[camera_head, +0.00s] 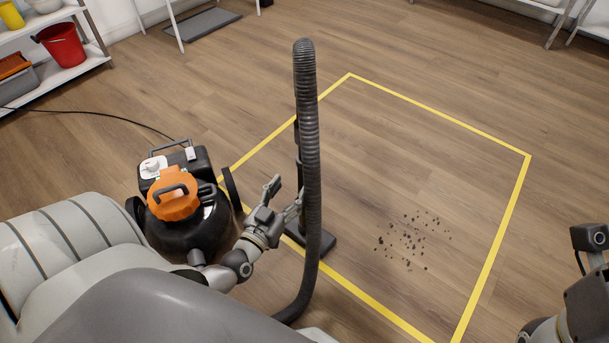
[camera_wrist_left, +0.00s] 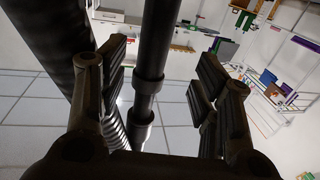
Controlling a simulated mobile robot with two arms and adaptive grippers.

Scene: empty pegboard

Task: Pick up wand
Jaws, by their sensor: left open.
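The wand (camera_head: 298,150) is a dark thin tube standing upright behind the hose, with its flat floor head (camera_head: 318,242) on the floor. The ribbed grey hose (camera_head: 306,120) rises in front of it and hides most of it. My left gripper (camera_head: 286,194) is open beside the hose and wand, low above the floor head. In the left wrist view the wand tube (camera_wrist_left: 158,45) stands between the two open fingers (camera_wrist_left: 160,85), with gaps on both sides. The hose (camera_wrist_left: 45,40) passes outside the left finger. My right gripper (camera_head: 590,245) is partly in view at the right edge.
The black and orange vacuum body (camera_head: 185,205) stands left of my left gripper, with a cord trailing away. Yellow tape (camera_head: 440,120) marks a square on the wooden floor, with dark debris (camera_head: 410,240) inside. Shelves (camera_head: 60,75) stand at upper left. The square is otherwise mostly clear.

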